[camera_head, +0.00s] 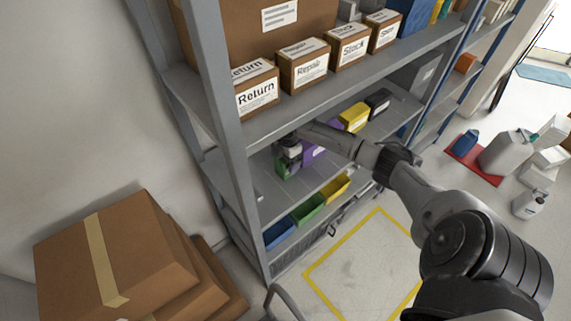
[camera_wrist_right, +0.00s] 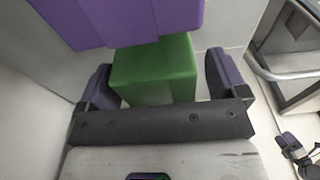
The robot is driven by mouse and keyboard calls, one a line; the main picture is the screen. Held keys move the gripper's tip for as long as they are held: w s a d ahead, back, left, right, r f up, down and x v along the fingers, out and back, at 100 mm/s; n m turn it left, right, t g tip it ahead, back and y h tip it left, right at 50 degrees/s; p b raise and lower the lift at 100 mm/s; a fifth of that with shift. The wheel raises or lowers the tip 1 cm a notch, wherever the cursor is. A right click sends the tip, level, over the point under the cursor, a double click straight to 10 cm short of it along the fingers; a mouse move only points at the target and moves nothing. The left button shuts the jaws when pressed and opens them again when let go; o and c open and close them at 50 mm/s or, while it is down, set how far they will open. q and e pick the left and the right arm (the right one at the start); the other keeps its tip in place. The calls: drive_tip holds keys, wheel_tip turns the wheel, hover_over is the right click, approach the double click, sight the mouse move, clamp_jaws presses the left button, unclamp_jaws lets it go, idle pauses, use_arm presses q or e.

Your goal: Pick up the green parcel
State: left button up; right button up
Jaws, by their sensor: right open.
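The green parcel (camera_head: 283,171) sits on the middle shelf of the grey rack, partly hidden by my right gripper (camera_head: 289,152). In the right wrist view the green parcel (camera_wrist_right: 155,72) is a plain box between the two spread fingers of my right gripper (camera_wrist_right: 161,78). A gap shows on each side of it, so the gripper is open and not closed on it. A purple parcel (camera_wrist_right: 125,18) covers the parcel's far upper part in that view.
The purple parcel (camera_head: 313,152), a yellow parcel (camera_head: 355,118) and a dark one (camera_head: 379,101) stand along the same shelf. Labelled cartons (camera_head: 304,66) fill the shelf above. Blue, green and yellow bins (camera_head: 309,208) are below. A rack post (camera_head: 230,130) stands left of the gripper.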

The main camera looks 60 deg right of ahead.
drive_tip(key=shift+f, duration=0.1)
drive_tip(key=shift+c, duration=0.2)
drive_tip(key=c, duration=1)
drive_tip(key=shift+r, duration=0.2)
drive_tip(key=shift+c, duration=0.2)
